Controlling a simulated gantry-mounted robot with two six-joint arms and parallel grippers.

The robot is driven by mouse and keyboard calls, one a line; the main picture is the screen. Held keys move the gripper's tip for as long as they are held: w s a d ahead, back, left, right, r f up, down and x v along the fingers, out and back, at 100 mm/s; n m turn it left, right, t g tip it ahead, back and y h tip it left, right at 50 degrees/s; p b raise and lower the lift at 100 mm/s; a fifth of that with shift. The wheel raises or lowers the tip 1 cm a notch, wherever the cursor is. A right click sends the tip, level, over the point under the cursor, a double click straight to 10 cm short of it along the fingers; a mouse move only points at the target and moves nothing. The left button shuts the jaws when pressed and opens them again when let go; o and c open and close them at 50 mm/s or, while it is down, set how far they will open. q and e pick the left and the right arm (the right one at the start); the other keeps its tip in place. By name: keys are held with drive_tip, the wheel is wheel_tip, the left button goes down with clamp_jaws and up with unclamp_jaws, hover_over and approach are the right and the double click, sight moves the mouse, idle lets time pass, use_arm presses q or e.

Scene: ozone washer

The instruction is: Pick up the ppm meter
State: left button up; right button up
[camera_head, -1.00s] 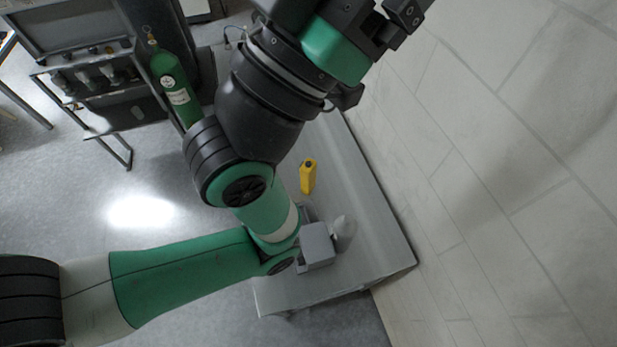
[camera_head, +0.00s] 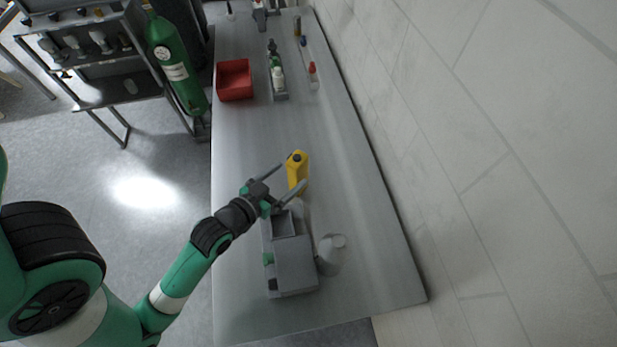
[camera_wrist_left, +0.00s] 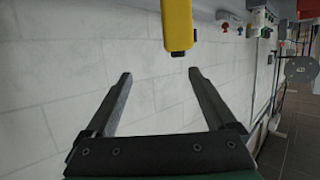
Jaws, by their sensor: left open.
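The ppm meter appears to be the yellow device (camera_head: 298,168) standing on the grey bench in the head view. Its lower end shows at the top of the left wrist view (camera_wrist_left: 178,28), with grey wall behind it. My left gripper (camera_head: 294,176) is open, its two fingers spread toward the meter from the left. In the left wrist view my left gripper (camera_wrist_left: 160,72) has nothing between its fingers, and the meter appears beyond the tips, toward the right finger. Contact is not visible. My right gripper is not in view.
A grey box-like machine (camera_head: 296,268) and a pale rounded container (camera_head: 331,254) stand just below the gripper. A red bin (camera_head: 235,80) and small bottles (camera_head: 277,78) are farther up the bench (camera_head: 250,135). A tiled wall (camera_head: 480,150) borders the right side.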

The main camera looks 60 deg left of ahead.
use_arm(q)
drive_tip(key=g, duration=0.1)
approach(292, 174)
drive_tip(key=w+f, duration=0.1)
drive_tip(key=w, duration=0.1)
drive_tip(key=shift+n, duration=0.4)
drive_tip(key=x, duration=0.3)
drive_tip(key=b+x, duration=0.1)
drive_tip(key=x, duration=0.2)
drive_tip(key=shift+s+a+r, duration=0.1)
drive_tip(key=shift+a, duration=0.3)
drive_tip(key=x, duration=0.2)
drive_tip(key=b+x, duration=0.1)
drive_tip(key=x, duration=0.2)
drive_tip(key=shift+a+r, duration=0.1)
drive_tip(key=shift+a, duration=0.25)
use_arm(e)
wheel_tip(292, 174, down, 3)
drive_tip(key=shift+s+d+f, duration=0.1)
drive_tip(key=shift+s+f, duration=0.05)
use_arm(q)
drive_tip(key=shift+c, duration=0.2)
